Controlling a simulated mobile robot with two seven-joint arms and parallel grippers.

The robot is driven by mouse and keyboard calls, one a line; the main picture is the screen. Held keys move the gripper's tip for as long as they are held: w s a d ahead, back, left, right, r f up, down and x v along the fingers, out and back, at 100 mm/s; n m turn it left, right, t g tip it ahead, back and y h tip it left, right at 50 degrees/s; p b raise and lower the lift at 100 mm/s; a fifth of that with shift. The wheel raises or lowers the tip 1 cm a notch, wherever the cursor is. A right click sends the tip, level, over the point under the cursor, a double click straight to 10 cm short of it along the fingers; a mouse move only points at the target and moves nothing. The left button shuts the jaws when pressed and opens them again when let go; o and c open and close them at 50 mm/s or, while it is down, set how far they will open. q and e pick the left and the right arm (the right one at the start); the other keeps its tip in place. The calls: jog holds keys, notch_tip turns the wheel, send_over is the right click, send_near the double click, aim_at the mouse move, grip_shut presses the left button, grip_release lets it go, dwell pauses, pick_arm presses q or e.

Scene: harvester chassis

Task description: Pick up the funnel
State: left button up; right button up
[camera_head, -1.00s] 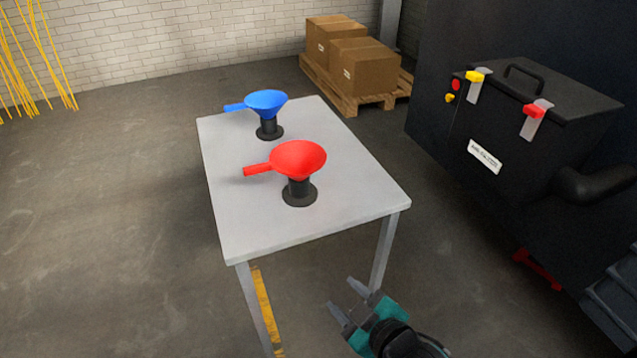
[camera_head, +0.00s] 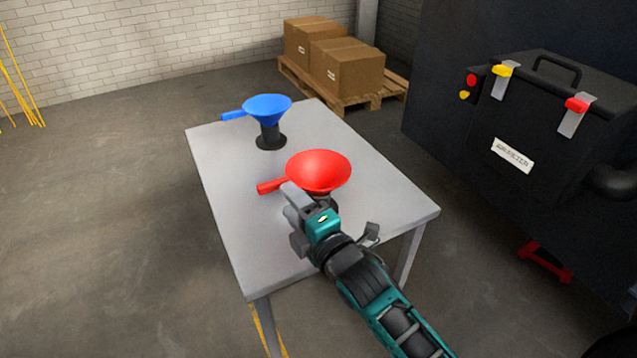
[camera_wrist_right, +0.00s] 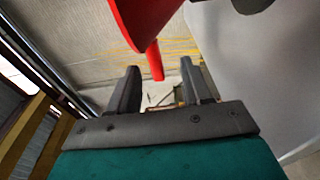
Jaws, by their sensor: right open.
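A red funnel (camera_head: 318,171) sits on a black stand on the grey table (camera_head: 226,215), its handle pointing left. In the right wrist view the red funnel (camera_wrist_right: 142,22) shows at the top, with its handle hanging down between and beyond the fingertips. A blue funnel (camera_head: 267,108) stands on another black stand farther back. My right gripper (camera_head: 289,203) is just in front of the red funnel, near its handle, and hides most of its stand. In the wrist view the right gripper (camera_wrist_right: 160,90) is open with nothing between its fingers. My left gripper is not in view.
A black machine box (camera_head: 545,120) with red and yellow latches stands at the right. Cardboard boxes (camera_head: 345,65) on a wooden pallet (camera_head: 368,103) stand behind the table. The floor left of the table is clear.

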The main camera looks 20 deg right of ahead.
aim_at(275, 181)
jog(key=shift+w+a+r+b, duration=0.1)
jog(key=shift+w+a, duration=0.15)
jog(key=shift+w, duration=0.75)
jog(key=shift+w+a+r+b, duration=0.15)
jog(key=shift+w+a, duration=0.1)
jog(key=shift+w, duration=0.8)
jog(key=shift+w+a+r+b, duration=0.1)
jog(key=shift+w+a, duration=0.15)
jog(key=shift+w, duration=0.75)
grip_shut()
